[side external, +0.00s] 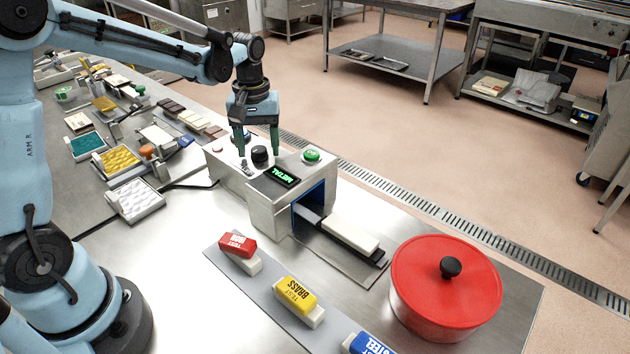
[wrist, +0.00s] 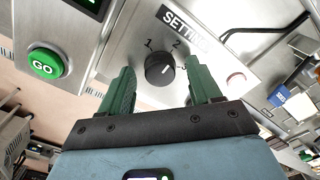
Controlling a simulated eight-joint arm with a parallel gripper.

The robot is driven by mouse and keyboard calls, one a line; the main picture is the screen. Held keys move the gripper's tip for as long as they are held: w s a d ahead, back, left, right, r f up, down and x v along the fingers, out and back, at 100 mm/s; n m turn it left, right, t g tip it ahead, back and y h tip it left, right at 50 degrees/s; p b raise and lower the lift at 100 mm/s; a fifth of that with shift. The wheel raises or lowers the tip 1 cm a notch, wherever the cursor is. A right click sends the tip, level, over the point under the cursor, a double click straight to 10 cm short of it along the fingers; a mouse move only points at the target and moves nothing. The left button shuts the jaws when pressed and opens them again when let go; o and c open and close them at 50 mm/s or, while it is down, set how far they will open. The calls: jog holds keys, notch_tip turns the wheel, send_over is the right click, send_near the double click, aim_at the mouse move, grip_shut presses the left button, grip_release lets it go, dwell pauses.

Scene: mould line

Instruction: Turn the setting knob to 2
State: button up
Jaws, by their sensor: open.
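The black setting knob (side external: 260,156) sits on top of the metal machine box (side external: 270,215). In the wrist view the knob (wrist: 159,70) shows below the SETTING label (wrist: 185,27), with the numbers 1 and 2 printed beside it. A white mark on the knob is small, and I cannot tell exactly which number it points to. My gripper (side external: 258,150) is above the box, its two green fingers apart on either side of the knob. In the wrist view my gripper (wrist: 161,80) is open, with visible gaps between fingers and knob.
A green GO button (wrist: 45,63) and a lit green display (side external: 283,174) reading METAL are near the knob. A reddish button (side external: 218,149) is on the box's other side. A red lidded pot (side external: 445,290) and labelled test blocks (side external: 297,296) stand in front.

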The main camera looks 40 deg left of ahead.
aim_at(259, 149)
notch_tip(259, 149, up, 12)
dwell(0.6)
jog(key=s+d+f+m+t, duration=0.7)
jog(key=s+m, duration=0.2)
jog(key=s, duration=0.2)
jog(key=shift+s+d, duration=0.25)
jog(key=shift+s, duration=0.1)
dwell(0.8)
